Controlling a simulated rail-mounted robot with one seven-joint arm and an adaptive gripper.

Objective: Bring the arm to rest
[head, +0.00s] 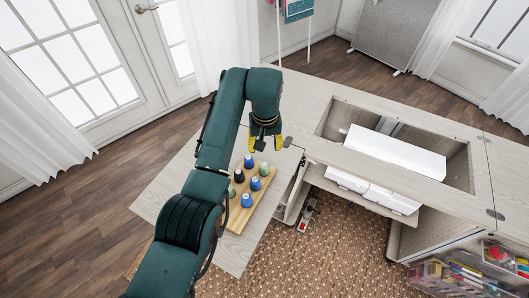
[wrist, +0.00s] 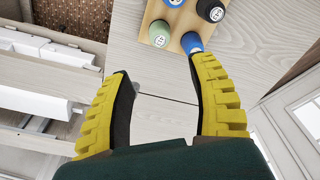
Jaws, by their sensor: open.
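My arm is dark green and reaches up over the cabinet's left leaf in the head view. My gripper (head: 264,142) points down over the cabinet top, just beyond the far end of the wooden board. In the wrist view its yellow fingers (wrist: 160,95) stand wide apart with nothing between them. Below them is the bare grey wood top with a seam across it. One finger overlaps a blue spool in the picture; I cannot tell whether they touch.
A wooden board (head: 236,217) with several blue, green and black spools lies on the cabinet's left leaf (head: 160,194). A white sewing machine (head: 396,151) sits in the cabinet opening at right. Clear bins (head: 450,272) stand at lower right. The leaf left of the board is bare.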

